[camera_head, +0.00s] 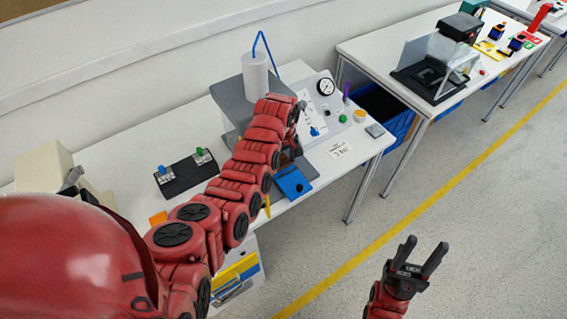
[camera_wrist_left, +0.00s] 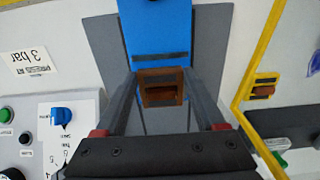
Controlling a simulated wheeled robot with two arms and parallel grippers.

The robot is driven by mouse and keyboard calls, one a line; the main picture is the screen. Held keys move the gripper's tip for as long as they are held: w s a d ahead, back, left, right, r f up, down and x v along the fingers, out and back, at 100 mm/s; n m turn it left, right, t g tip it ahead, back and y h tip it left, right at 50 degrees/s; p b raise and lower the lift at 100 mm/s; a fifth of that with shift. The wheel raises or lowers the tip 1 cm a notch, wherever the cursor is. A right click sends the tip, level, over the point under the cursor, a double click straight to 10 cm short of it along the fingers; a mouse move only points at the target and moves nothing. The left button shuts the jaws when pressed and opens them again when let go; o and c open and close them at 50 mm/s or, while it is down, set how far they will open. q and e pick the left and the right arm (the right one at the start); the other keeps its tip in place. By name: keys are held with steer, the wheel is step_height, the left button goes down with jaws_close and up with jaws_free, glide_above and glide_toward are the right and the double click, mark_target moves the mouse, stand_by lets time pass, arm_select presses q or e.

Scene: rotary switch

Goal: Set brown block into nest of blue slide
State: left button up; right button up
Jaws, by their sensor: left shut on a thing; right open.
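The brown block (camera_wrist_left: 162,90) is between the fingertips of my left gripper (camera_wrist_left: 162,80), which is shut on it, in the left wrist view. The blue slide (camera_wrist_left: 155,28) lies just beyond the block, on a grey plate. A dark strip crosses the slide near the block; I cannot tell whether the block touches the slide. My right gripper (camera_head: 422,246) is open and empty above the floor.
A white cylinder (camera_head: 256,75) with a blue hose stands behind my left arm. A sloped panel (camera_head: 325,110) with a gauge and knobs is right of it. A black switch plate (camera_head: 184,174) lies left.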

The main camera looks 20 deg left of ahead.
arm_select(q)
step_height(320, 180, down, 2)
steer(key=shift+f, duration=0.1)
steer(key=shift+f, duration=0.2)
steer(key=o, duration=1.4)
steer(key=shift+r, duration=0.1)
steer(key=shift+c, duration=0.2)
steer(key=shift+r, duration=0.1)
